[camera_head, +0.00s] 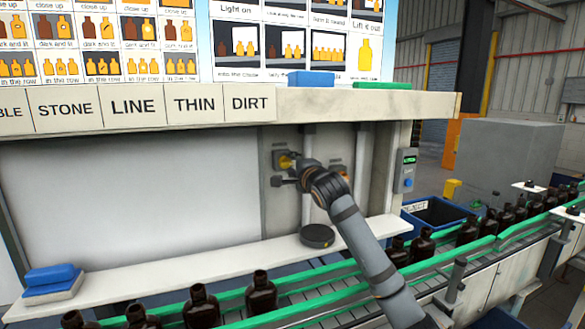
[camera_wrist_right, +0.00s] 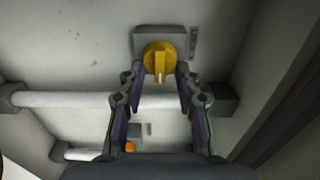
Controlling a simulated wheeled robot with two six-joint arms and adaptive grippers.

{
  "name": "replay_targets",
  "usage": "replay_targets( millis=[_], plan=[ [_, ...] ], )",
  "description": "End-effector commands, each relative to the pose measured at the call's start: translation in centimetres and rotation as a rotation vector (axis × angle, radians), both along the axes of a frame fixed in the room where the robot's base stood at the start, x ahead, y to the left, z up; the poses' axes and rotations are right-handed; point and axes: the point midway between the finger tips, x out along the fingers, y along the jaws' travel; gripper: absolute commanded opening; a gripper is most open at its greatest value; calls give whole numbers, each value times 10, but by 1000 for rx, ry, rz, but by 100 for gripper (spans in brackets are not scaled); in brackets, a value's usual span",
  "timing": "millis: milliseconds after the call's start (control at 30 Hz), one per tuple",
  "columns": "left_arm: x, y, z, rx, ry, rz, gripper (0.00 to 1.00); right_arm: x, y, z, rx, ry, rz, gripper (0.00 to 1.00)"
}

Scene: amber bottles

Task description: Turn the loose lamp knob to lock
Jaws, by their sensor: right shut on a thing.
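The yellow knob (camera_head: 286,160) is on a grey box (camera_head: 279,155) on the wall panel under the sign shelf. In the right wrist view the knob (camera_wrist_right: 160,58) is round with a raised bar, which stands about upright. My right gripper (camera_wrist_right: 160,76) reaches it from the front, with one finger on each side, shut on the knob. In the head view my right gripper (camera_head: 289,169) partly covers the knob. White lamp tubes (camera_wrist_right: 75,100) run across behind the fingers in the wrist view. My left gripper is not in view.
A second box with an orange part (camera_wrist_right: 130,147) sits below in the wrist view. A dark round puck (camera_head: 317,236) and blue-and-white blocks (camera_head: 52,279) lie on the white ledge (camera_head: 200,265). Amber bottles (camera_head: 262,292) line the green-railed conveyor in front. A control box (camera_head: 406,170) is at right.

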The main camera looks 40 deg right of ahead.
Motion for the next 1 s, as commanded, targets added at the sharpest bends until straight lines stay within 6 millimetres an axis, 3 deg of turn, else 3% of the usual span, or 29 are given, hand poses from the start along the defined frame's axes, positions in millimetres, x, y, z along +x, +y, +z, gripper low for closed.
replay_targets(
  millis=[267, 300, 433, 767, 1000],
  plan=[
    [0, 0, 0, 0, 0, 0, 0, 0, 0, -1, 2, 1, 1, 2],
    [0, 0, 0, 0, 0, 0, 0, 0, 0, -1, 2, 1, 1, 39],
    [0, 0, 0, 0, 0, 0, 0, 0, 0, -1, 1, 1, 1, 56],
    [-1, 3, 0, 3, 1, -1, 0, -3, 0, 0, -1, 0, -1, 56],
    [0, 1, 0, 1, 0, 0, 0, -40, 8, 0, -11, 3, -3, 56]
  ],
)
